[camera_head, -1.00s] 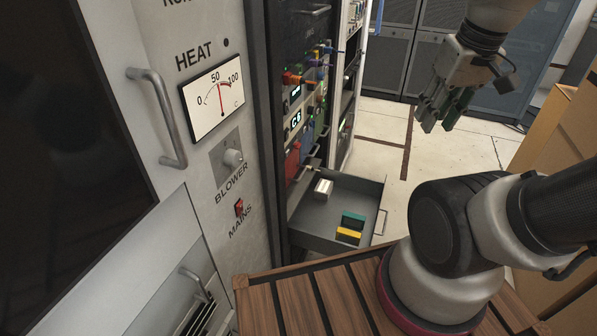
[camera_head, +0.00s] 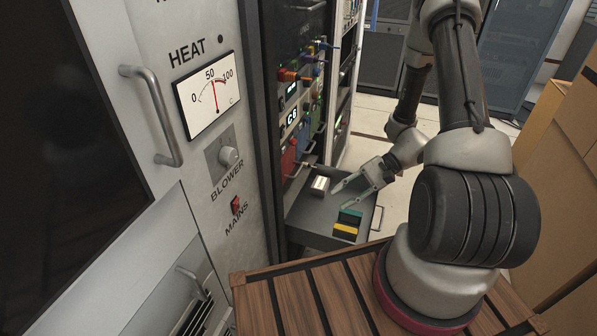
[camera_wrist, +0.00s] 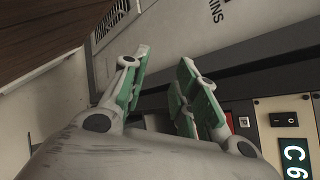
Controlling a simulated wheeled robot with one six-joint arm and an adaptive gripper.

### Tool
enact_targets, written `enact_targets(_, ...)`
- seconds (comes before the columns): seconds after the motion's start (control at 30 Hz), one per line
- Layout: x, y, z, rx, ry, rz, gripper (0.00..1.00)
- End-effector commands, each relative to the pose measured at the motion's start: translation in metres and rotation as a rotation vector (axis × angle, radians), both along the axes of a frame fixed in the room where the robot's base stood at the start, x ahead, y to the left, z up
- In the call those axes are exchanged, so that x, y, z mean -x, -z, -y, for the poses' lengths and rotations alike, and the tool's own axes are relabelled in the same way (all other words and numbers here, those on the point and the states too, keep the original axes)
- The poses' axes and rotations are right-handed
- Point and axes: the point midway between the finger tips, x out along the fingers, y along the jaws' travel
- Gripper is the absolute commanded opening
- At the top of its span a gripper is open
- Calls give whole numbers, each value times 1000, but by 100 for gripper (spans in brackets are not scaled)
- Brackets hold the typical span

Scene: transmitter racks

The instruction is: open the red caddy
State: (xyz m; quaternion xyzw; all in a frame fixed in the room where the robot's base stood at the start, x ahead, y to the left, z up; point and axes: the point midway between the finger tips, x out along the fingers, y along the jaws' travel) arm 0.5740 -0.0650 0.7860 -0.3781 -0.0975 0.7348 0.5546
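A red caddy (camera_head: 288,160) is in the lower part of the rack, beside a blue one, in the head view. It looks shut, with its front in the rack face. My gripper (camera_head: 349,194) is open and empty over the grey drawer, to the right of the red caddy and apart from it. In the wrist view my gripper (camera_wrist: 163,58) shows its two green-padded fingers spread with nothing between them. The fingers and wrist housing hide part of the rack front there, and I cannot make out the red caddy's front.
The pulled-out grey drawer (camera_head: 306,236) stands below the caddies. It holds a pale metal block (camera_head: 320,184), a green block (camera_head: 350,216) and a yellow block (camera_head: 345,231). Cardboard boxes (camera_head: 560,170) stand at right.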

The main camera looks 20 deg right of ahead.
Motion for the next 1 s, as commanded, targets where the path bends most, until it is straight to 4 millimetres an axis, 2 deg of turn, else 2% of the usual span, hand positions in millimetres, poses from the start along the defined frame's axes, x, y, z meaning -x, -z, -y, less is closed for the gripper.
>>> enact_targets(0.03, -8, 17, -6, -42, 51, 13, 29)
enact_targets(0.17, -41, 53, -19, -116, 189, 117, 29)
enact_targets(0.27, -77, 78, -23, -141, 304, 259, 29)
enact_targets(0.3, -96, 83, -23, -138, 343, 336, 29)
enact_targets(0.4, -145, 78, -13, -102, 414, 554, 29)
enact_targets(0.5, -171, 70, -6, -64, 446, 717, 29)
enact_targets(0.6, -178, 66, -5, -40, 435, 822, 29)
enact_targets(0.77, -182, 66, -12, -25, 401, 886, 29)
enact_targets(1.0, -204, 74, -44, -27, 398, 886, 29)
